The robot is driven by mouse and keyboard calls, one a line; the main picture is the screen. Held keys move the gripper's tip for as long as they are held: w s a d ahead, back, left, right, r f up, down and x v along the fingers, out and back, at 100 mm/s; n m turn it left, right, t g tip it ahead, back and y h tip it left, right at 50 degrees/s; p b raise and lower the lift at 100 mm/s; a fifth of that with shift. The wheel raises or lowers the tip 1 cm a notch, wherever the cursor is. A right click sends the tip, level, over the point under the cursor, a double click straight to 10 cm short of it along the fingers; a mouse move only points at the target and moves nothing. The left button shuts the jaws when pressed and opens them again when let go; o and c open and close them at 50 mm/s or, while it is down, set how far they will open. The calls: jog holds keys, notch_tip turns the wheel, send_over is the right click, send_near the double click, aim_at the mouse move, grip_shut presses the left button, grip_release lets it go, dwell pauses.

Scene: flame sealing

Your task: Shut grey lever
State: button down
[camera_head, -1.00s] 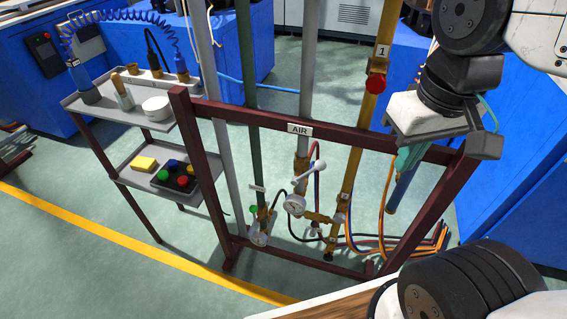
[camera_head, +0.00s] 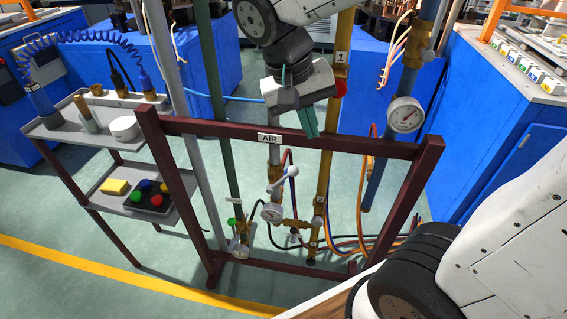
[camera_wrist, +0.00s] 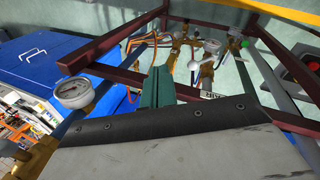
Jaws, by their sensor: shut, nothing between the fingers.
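The grey lever (camera_head: 284,179) is a pale handle with a round knob. It sits on the grey pipe's valve below the AIR label (camera_head: 269,138), slanting up to the right in the head view. In the wrist view the lever (camera_wrist: 197,63) shows near the small gauge. My gripper (camera_head: 308,125) is at the frame's top bar, above and to the right of the lever and apart from it. Its green fingers are together and empty. They also show in the wrist view (camera_wrist: 157,88), pointing toward the pipes.
A dark red frame (camera_head: 335,138) surrounds the valves. A yellow pipe (camera_head: 323,180) with a red knob (camera_head: 341,88) stands right of the lever. A small gauge (camera_head: 271,212) sits below it; a large gauge (camera_head: 405,115) is at right. A shelf cart (camera_head: 80,135) stands left.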

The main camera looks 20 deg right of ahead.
aim_at(290, 169)
jog(key=w+a+f+m+h, duration=0.2)
jog(key=w+a+f+h, duration=0.2)
jog(key=w+a+f, duration=0.3)
jog(key=w+a, duration=0.1)
jog(key=w, duration=0.3)
jog(key=shift+a+f+m, duration=0.25)
jog(key=shift+a+m, duration=0.05)
jog(key=shift+a, duration=0.1)
jog(key=shift+w, duration=0.1)
jog(key=x, duration=1.4)
jog(key=shift+w+d, duration=0.1)
jog(key=shift+w, duration=0.1)
jog(key=shift+t, duration=0.3)
